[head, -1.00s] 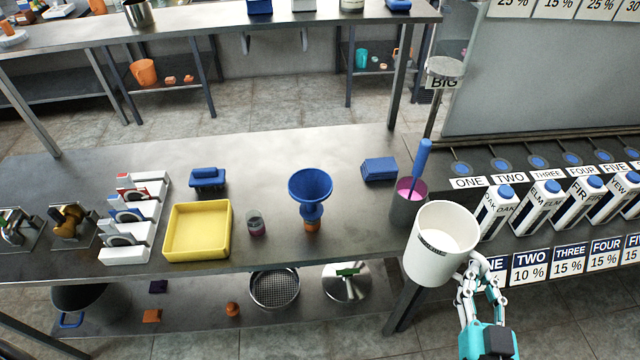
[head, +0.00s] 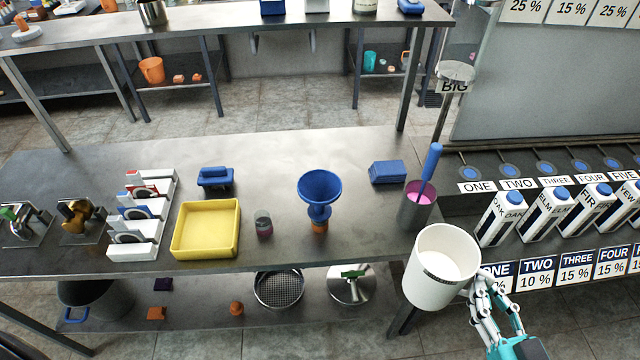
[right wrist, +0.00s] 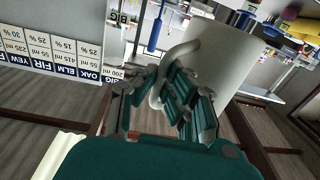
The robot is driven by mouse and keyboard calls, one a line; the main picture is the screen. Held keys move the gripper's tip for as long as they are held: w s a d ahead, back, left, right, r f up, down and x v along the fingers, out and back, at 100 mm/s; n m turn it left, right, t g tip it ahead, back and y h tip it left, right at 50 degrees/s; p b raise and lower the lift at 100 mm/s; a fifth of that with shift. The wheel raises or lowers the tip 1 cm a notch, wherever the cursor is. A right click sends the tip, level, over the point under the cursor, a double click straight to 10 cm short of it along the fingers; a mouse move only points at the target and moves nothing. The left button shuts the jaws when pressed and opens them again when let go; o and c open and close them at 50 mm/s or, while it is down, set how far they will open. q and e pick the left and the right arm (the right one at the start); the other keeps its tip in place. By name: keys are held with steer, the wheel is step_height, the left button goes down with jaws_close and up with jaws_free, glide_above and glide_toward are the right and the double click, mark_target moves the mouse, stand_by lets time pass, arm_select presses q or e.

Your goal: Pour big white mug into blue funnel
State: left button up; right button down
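The big white mug (head: 436,285) is held upright in front of the steel table's front right corner, with white contents showing inside. My right gripper (head: 482,290) is shut on the mug's handle at its right side. The right wrist view shows the fingers (right wrist: 172,92) around the handle, with the white mug wall (right wrist: 222,58) beyond. The blue funnel (head: 320,187) stands upright on the table, left of and beyond the mug, above a small orange-banded vessel (head: 319,226). My left gripper is not in view.
A grey container with pink contents (head: 416,212) and a blue-handled tool stands between funnel and mug, near the table's right edge. A small glass (head: 264,224) and yellow tray (head: 205,250) are left of the funnel. Cartons (head: 502,218) stand at right.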

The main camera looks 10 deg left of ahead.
steer(key=w+a+r+n+g+y, duration=0.1)
steer(key=w+y, duration=0.1)
steer(key=w, duration=0.4)
steer(key=shift+r+n+y, duration=0.3)
steer(key=shift+r+n, duration=0.05)
steer(key=shift+n, duration=0.05)
